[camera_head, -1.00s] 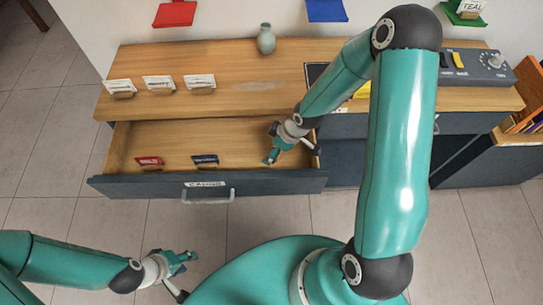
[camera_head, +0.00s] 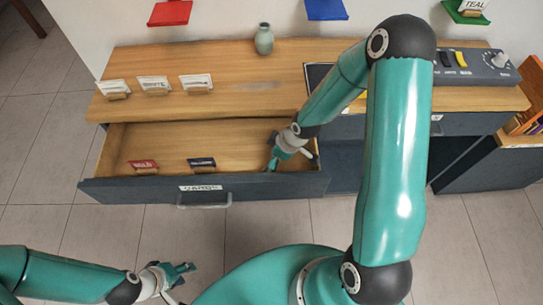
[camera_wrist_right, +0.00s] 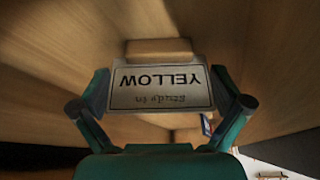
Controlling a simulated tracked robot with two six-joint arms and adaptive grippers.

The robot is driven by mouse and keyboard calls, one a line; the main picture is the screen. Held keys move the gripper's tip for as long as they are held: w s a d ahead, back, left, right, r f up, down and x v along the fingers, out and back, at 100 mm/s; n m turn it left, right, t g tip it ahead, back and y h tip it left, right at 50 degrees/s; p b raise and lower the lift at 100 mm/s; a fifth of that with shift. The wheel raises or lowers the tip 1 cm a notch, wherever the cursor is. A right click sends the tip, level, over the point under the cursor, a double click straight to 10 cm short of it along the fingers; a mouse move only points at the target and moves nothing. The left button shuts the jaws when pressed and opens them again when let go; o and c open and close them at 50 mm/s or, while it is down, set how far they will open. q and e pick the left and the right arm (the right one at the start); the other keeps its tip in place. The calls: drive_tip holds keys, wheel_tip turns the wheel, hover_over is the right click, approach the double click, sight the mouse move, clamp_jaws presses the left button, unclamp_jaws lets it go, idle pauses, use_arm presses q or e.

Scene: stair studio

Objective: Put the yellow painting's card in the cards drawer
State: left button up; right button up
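The yellow painting's card (camera_wrist_right: 160,90) is a white card reading YELLOW, upside down in the right wrist view, on a small wooden block (camera_wrist_right: 160,47). It lies between the fingers of my right gripper (camera_wrist_right: 162,88), one finger close to each side edge. Whether they press on it is not clear. In the head view this gripper (camera_head: 288,158) is low inside the right end of the open cards drawer (camera_head: 140,187), and the card is hidden there. My left gripper (camera_head: 172,278) is outside the drawer, near the lower left, with its fingers apart and empty.
A red card (camera_head: 143,165) and a dark blue card (camera_head: 202,163) stand in the drawer, left of my right gripper. Three white cards (camera_head: 154,84) stand on the cabinet top (camera_head: 240,85). A vase (camera_head: 264,40) stands at the back.

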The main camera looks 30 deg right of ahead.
drive_tip(key=p+v, duration=1.1)
drive_tip(key=v, duration=0.1)
idle(0.5)
